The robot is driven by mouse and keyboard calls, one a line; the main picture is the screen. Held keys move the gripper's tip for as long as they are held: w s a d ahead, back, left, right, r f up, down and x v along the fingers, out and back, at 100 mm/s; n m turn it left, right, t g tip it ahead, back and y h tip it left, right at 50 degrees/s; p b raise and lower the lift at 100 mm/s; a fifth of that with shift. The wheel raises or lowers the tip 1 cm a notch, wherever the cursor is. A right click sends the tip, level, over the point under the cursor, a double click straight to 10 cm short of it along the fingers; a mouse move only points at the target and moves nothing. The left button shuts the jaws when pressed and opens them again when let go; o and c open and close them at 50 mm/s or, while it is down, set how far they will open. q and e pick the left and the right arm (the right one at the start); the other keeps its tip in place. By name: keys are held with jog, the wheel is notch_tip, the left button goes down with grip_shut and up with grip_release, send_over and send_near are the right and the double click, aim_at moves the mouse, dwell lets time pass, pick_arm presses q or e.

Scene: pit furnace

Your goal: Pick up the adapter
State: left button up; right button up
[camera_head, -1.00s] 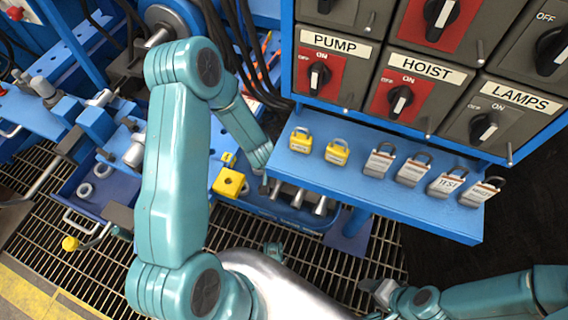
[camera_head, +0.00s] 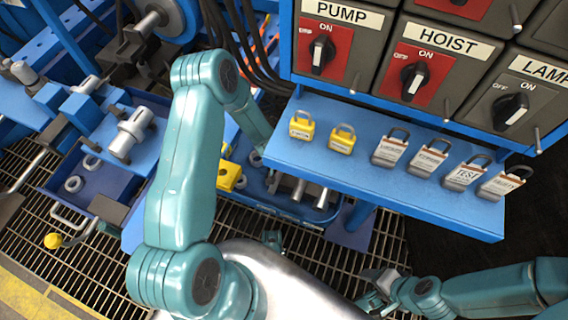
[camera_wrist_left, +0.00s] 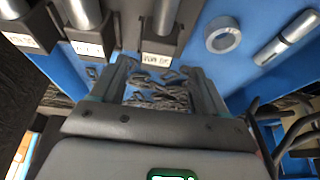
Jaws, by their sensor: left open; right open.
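No part is clearly marked as the adapter. In the left wrist view, upright steel cylinders (camera_wrist_left: 165,14) stand in dark holders with white labels too blurred to read. A grey ring (camera_wrist_left: 222,39) and a steel rod (camera_wrist_left: 287,38) lie to their right on blue. My left gripper (camera_wrist_left: 160,88) is open, its fingers either side of grey metal scraps (camera_wrist_left: 162,92), just below the labelled holders. In the head view, steel cylinders (camera_head: 298,190) show in a blue tray (camera_head: 265,195) under the shelf; my left gripper is hidden there. My right gripper (camera_head: 375,287) is low, open, and apart from these things.
A blue shelf (camera_head: 345,175) with yellow and white padlocks overhangs the tray, below a switch panel (camera_head: 400,60). A yellow block (camera_head: 229,176) sits beside my left arm. A blue bin (camera_head: 75,185) with rings is at left. Floor grating (camera_head: 375,240) is below.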

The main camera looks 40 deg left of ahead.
pick_arm(q)
jog(key=b+x, duration=0.1)
jog(key=x, duration=0.1)
jog(key=b+x, duration=0.1)
jog(key=x, duration=0.1)
jog(key=shift+d+f, duration=0.25)
jog(key=shift+f, duration=0.2)
jog(key=shift+w+r, duration=0.1)
grip_shut()
jog(key=shift+r, duration=0.1)
notch_tip(320, 180, up, 20)
jog(key=p, duration=1.1)
